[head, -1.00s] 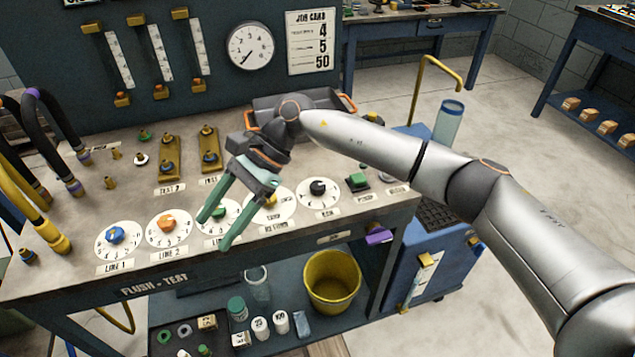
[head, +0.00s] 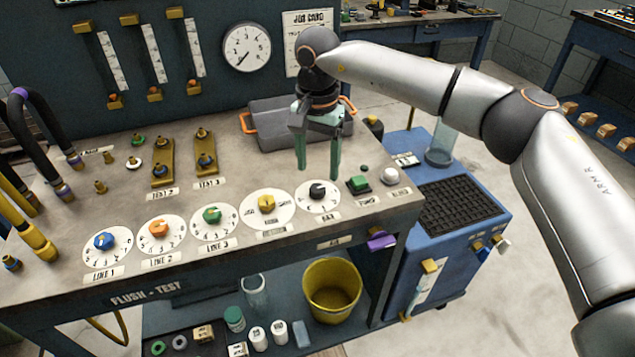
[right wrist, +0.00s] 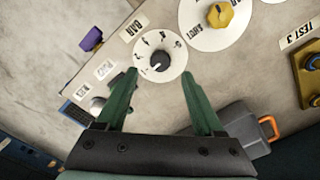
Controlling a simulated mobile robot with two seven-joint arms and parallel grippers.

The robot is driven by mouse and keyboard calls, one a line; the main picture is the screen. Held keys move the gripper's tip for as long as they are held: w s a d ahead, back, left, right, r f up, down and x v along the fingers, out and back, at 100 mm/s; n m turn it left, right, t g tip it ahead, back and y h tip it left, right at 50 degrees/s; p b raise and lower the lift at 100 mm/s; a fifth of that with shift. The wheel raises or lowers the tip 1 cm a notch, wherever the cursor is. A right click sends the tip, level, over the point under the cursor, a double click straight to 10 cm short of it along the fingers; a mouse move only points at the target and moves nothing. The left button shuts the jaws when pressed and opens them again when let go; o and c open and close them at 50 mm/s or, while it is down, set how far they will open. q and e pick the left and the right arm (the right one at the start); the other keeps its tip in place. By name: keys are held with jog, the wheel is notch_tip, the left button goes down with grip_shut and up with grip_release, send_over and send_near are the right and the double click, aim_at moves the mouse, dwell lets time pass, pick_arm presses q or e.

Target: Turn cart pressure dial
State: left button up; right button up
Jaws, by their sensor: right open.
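The black-knobbed dial (head: 318,190), a white numbered disc with a label that looks like BAR, is on the bench top near its right front. It also shows in the right wrist view (right wrist: 159,61). My right gripper (head: 318,172) points down just above and behind this dial. In the right wrist view my open, empty fingers (right wrist: 158,74) lie either side of the knob's line, and the knob is beyond the tips, apart from them. A yellow-knobbed dial (head: 267,203) sits left of it. My left gripper is out of view.
Green (head: 211,215), orange (head: 159,229) and blue (head: 103,241) dials line the bench's front left. A green button (head: 358,184) and a white button (head: 390,175) stand right of the black dial. A grey tray (head: 270,125) lies behind the gripper. A blue cart (head: 455,245) stands at right.

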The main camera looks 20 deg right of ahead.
aim_at(318, 188)
notch_tip(318, 188, down, 5)
jog(key=shift+f, duration=0.1)
dwell(0.3)
grip_shut()
dwell(0.5)
